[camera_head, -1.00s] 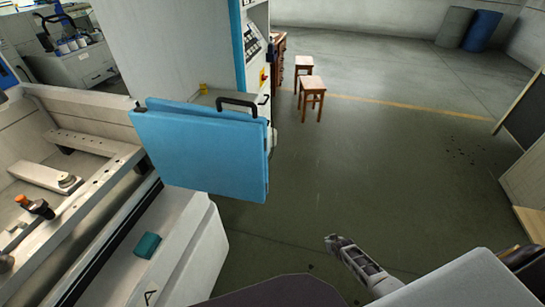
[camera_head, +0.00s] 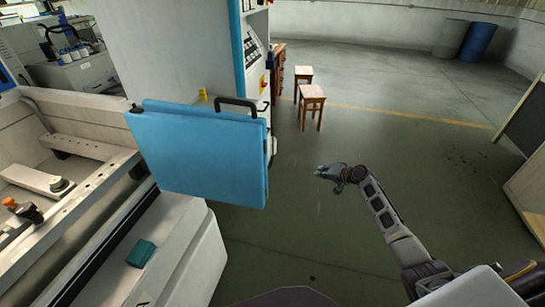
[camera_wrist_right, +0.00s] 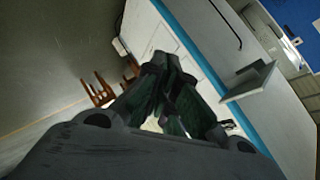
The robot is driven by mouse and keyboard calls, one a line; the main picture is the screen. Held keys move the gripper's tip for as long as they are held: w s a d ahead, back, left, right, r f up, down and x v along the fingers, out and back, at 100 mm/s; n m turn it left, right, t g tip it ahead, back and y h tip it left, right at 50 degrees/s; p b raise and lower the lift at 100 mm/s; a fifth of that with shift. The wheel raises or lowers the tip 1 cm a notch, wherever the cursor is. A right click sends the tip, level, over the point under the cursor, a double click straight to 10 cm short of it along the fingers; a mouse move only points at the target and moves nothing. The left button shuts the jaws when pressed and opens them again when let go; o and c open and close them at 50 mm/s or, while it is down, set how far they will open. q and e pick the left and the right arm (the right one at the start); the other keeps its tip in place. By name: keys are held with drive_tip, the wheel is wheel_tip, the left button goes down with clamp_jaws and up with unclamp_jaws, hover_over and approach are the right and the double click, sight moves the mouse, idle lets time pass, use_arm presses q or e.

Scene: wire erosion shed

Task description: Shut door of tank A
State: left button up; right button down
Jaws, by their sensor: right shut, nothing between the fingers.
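The blue door (camera_head: 200,155) of the tank stands swung open at the right end of the open tank (camera_head: 75,165) in the head view. It has a dark handle (camera_head: 237,103) along its top edge. My right gripper (camera_head: 322,172) is to the right of the door, apart from it, over the open floor. Its fingers are shut and empty; they also show in the right wrist view (camera_wrist_right: 165,70). My left gripper is in no view. No lettering marking the tank shows.
A tall white and blue cabinet (camera_head: 170,45) with a control panel stands behind the door. Wooden stools (camera_head: 312,98) stand beyond on the floor. A teal block (camera_head: 141,253) lies on the ledge in front of the tank.

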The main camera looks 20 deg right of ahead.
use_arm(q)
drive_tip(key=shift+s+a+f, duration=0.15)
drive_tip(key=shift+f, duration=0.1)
use_arm(e)
drive_tip(key=s+a+r+n+g+y, duration=0.1)
drive_tip(key=s+a+r+y, duration=0.1)
drive_tip(key=a+r+y, duration=0.2)
drive_tip(key=s+a+r+n+g+y, duration=0.1)
drive_tip(key=s+a+r+y, duration=0.2)
drive_tip(key=r, duration=0.8)
drive_tip(key=s+a+r+n+g+y, duration=0.1)
drive_tip(key=s+a+r+g+y, duration=0.1)
drive_tip(key=a+r+y, duration=0.3)
drive_tip(key=shift+s+a+r+y, duration=0.4)
drive_tip(key=shift+s+a+r, duration=0.3)
drive_tip(key=shift+a+r, duration=0.75)
